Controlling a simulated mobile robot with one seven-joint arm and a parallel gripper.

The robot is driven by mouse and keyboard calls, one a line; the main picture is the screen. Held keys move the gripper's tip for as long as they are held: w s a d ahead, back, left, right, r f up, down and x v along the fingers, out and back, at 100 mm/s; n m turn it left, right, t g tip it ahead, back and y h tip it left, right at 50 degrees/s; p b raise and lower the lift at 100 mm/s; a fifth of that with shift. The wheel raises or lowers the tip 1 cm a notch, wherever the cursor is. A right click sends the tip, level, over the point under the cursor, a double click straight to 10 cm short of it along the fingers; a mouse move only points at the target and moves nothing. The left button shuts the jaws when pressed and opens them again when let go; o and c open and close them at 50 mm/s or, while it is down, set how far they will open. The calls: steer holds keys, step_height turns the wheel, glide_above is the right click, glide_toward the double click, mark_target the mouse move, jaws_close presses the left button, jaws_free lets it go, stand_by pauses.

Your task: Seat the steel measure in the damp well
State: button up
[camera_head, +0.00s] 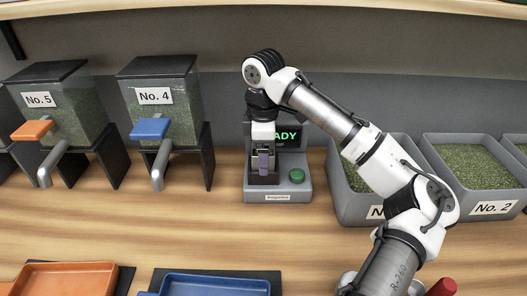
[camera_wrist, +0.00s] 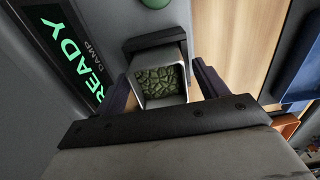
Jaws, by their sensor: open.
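The steel measure (camera_wrist: 139,91) is a square, bright-rimmed cup holding green beans, seen from above in the wrist view. It stands between the two dark fingers of my gripper (camera_wrist: 162,78), which is open with a gap visible beside the measure. A dark wall of the damp well (camera_wrist: 154,41) lies close against the measure's far side; how deep the measure sits cannot be told. In the head view, my gripper (camera_head: 263,160) is down at the well on the grey meter (camera_head: 252,194), and its fingers mostly hide the measure. The meter's display (camera_wrist: 66,50) reads READY and DAMP.
A green button (camera_head: 297,176) is right of the well. Bins of green beans (camera_head: 468,160) stand at right, partly behind my arm. Hoppers No. 4 (camera_head: 165,118) and No. 5 (camera_head: 62,110) stand left. Orange (camera_head: 70,280) and blue (camera_head: 214,284) trays lie in front; bare counter lies between.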

steer(key=shift+r, duration=0.1)
step_height(320, 180, up, 8)
stand_by(0.4)
